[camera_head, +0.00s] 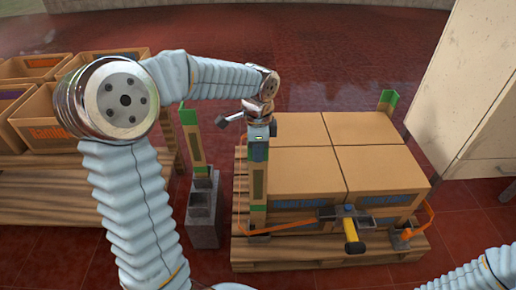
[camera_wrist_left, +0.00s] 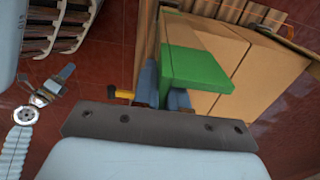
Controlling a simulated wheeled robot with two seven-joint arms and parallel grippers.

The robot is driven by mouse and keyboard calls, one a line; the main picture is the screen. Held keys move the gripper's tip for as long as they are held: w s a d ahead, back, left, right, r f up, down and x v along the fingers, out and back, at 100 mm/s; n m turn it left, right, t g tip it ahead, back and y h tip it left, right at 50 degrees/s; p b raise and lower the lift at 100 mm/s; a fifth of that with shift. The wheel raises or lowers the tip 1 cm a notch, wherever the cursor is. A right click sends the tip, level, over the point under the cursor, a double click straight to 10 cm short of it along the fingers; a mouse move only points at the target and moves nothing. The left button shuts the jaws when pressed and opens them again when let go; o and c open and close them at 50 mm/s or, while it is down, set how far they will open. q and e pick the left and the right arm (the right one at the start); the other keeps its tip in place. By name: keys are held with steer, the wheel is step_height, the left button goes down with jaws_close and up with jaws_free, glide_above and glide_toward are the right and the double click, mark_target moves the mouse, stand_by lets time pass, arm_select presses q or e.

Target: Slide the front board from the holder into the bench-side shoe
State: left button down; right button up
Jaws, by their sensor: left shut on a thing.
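My left gripper (camera_head: 260,132) is shut on the upper part of the front board (camera_head: 258,185), a tan strip with green patches. The board stands nearly upright at the near left corner of the stacked boxes. Its lower end is at the bench-side shoe (camera_head: 258,238) on the pallet; I cannot tell if it is fully seated. In the left wrist view its green top (camera_wrist_left: 197,70) shows between the fingers. The grey block holder (camera_head: 203,225) stands to the left with another green-topped board (camera_head: 193,145) upright in it. My right gripper (camera_wrist_left: 50,90) is small in the left wrist view, jaws unclear.
Four-sided cartons (camera_head: 375,165) fill the pallet (camera_head: 330,258). An orange strap (camera_head: 300,226) with a yellow-handled tensioner (camera_head: 351,235) runs along the front. Another shoe (camera_head: 400,238) is at the near right corner. A bench (camera_head: 60,195) with crates is left; a pale cabinet (camera_head: 480,100) right.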

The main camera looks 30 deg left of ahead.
arm_select(q)
steer(key=b, duration=0.6)
glide_above(258, 183)
step_height(258, 183, down, 8)
steer(key=shift+w+a+r, duration=0.1)
steer(key=shift+w+r, duration=0.05)
steer(key=shift+r, duration=0.1)
step_height(258, 183, down, 3)
steer(key=shift+f+b, duration=0.15)
steer(key=shift+b, duration=0.85)
steer(key=shift+f+b, duration=0.55)
steer(key=shift+f, duration=0.3)
arm_select(e)
step_height(258, 183, down, 10)
steer(key=d, duration=0.2)
steer(key=shift+w+r, duration=0.25)
steer(key=shift+w, duration=0.15)
arm_select(q)
steer(key=shift+f+b, duration=0.35)
steer(key=shift+f, duration=0.25)
arm_select(e)
steer(key=shift+f, duration=0.35)
arm_select(q)
steer(key=c, duration=1.1)
jaws_free()
